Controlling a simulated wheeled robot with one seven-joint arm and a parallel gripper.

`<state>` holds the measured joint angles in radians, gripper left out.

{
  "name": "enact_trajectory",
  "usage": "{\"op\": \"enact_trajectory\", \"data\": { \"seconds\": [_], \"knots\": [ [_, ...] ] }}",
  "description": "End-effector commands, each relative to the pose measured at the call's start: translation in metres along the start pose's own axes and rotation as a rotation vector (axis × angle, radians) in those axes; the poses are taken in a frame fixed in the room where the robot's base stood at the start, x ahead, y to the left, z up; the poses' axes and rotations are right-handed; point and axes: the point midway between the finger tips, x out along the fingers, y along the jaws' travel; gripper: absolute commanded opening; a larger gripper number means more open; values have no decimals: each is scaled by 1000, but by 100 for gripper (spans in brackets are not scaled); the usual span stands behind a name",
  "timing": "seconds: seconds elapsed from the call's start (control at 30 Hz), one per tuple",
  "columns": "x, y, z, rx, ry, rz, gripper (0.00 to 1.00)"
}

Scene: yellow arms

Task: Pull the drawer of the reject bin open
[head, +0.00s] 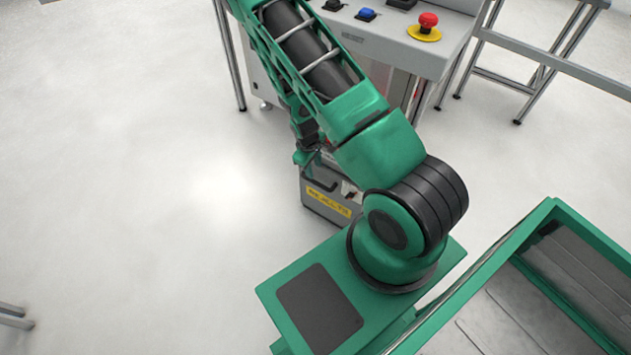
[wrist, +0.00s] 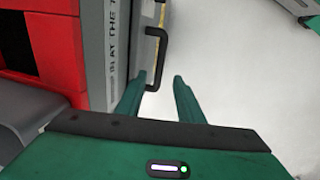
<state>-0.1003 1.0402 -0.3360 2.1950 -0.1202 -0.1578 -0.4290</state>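The reject bin is a low grey box with a yellow label (head: 329,203) in the head view, partly hidden behind my arm. In the wrist view its grey front (wrist: 148,50) is seen edge-on, with a black bar handle (wrist: 161,55) standing out from it. My gripper (head: 308,158) is above and beside the bin in the head view. In the wrist view my gripper (wrist: 159,78) is open, with two green fingers apart. The handle's lower part appears between the fingertips, close to the left one. I cannot tell whether they touch.
A grey machine with a control panel (head: 385,45) and a red emergency button (head: 428,20) stands behind the bin. A metal table frame (head: 545,60) is at the upper right. The pale floor (head: 140,170) to the left is clear.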

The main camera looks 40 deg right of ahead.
Motion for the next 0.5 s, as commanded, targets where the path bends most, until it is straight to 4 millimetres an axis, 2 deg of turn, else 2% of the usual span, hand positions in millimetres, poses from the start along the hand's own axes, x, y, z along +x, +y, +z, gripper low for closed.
{"op": "enact_trajectory", "data": {
  "seconds": [0.23, 0.5],
  "knots": [
    [22, 0, 0, -4, -1, 0, 34],
    [64, 0, 1, -4, -2, 1, 34]
  ]
}}
